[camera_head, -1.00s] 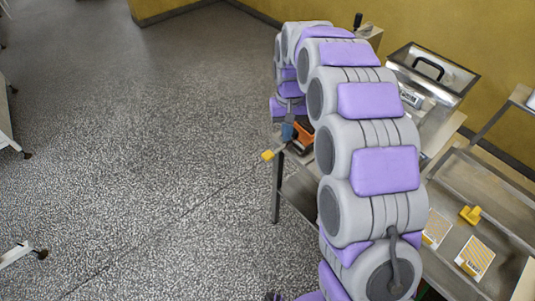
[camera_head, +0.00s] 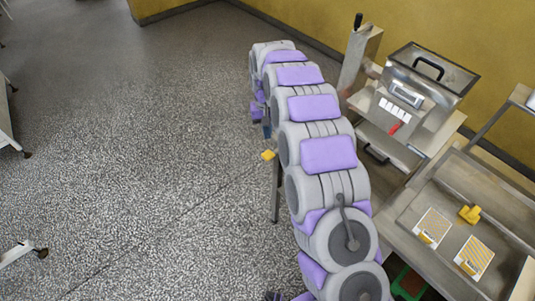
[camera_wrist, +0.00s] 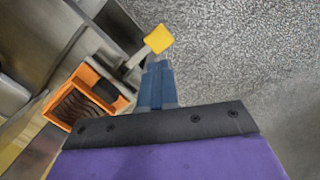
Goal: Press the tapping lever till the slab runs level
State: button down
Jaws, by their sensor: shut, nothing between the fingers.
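The tapping lever is a pale bar ending in a yellow pad (camera_wrist: 158,39) in the wrist view; the pad also shows in the head view (camera_head: 268,155). My gripper, with blue fingers (camera_wrist: 157,66), is shut and empty. Its tips lie just short of the pad in the wrist view; I cannot tell whether they touch it. In the head view the blue fingers (camera_head: 267,131) are just above the pad. An orange frame (camera_wrist: 58,122) holding a dark brown ridged slab (camera_wrist: 80,108) lies left of the fingers in the wrist view. My arm hides it in the head view.
A steel machine with a lidded tank (camera_head: 432,72) and a red handle (camera_head: 395,129) stands right of my arm. A steel tray table (camera_head: 450,215) with a yellow piece (camera_head: 470,214) and two striped cards is at the lower right. Open speckled floor (camera_head: 140,150) lies left.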

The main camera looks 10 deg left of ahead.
aim_at(268, 153)
jog(key=shift+f, duration=0.1)
jog(key=shift+s+d+f+b, duration=0.15)
jog(key=shift+f+b, duration=0.7)
jog(key=shift+f, duration=0.85)
jog(key=shift+s+f+b, duration=0.2)
jog(key=shift+f+b, duration=0.6)
jog(key=shift+f, duration=0.9)
